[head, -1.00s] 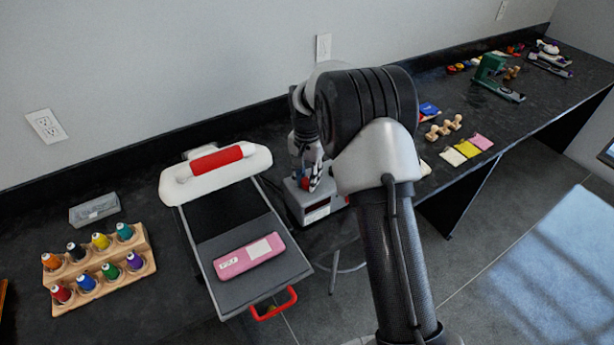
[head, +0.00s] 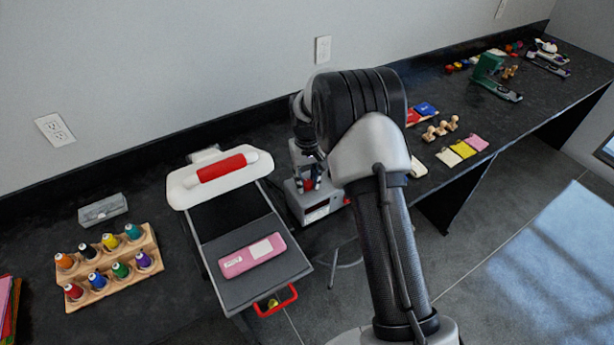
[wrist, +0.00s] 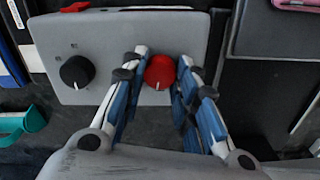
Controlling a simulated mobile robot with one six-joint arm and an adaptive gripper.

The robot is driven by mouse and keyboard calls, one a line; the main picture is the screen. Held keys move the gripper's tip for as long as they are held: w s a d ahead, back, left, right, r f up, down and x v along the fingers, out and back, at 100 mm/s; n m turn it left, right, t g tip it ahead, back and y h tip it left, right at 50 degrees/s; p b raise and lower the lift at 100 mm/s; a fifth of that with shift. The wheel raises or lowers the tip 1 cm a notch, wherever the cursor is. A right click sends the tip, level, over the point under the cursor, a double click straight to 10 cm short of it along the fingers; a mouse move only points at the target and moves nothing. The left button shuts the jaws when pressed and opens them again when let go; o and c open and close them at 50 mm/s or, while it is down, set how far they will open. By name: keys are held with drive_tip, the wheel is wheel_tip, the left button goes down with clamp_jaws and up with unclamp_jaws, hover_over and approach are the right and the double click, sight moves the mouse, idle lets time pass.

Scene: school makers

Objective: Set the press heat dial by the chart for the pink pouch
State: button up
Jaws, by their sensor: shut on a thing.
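My gripper (wrist: 163,66) is shut on the red dial (wrist: 159,73) of a grey control box (wrist: 112,38), one finger on each side of it. A black dial (wrist: 76,71) with a white pointer line sits left of it, with small marks too blurred to read. In the head view my gripper (head: 310,178) reaches down over the same box (head: 319,213), beside the press. The pink pouch (head: 238,263) lies flat on the press's grey lower plate (head: 243,291). I cannot pick out a readable chart in either view.
The press's white top with a red handle (head: 221,167) stands raised behind the pouch. A wooden rack of thread spools (head: 155,262) is at left. Pink, yellow and cream swatches (head: 464,150) and wooden stamps lie at right. A teal object (wrist: 22,122) lies near the box.

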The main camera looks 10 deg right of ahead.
sight(307, 183)
drive_tip(key=shift+n+p, duration=0.35)
drive_tip(key=shift+n, duration=0.85)
drive_tip(key=o, duration=1.1)
wheel_tip(307, 183, up, 12)
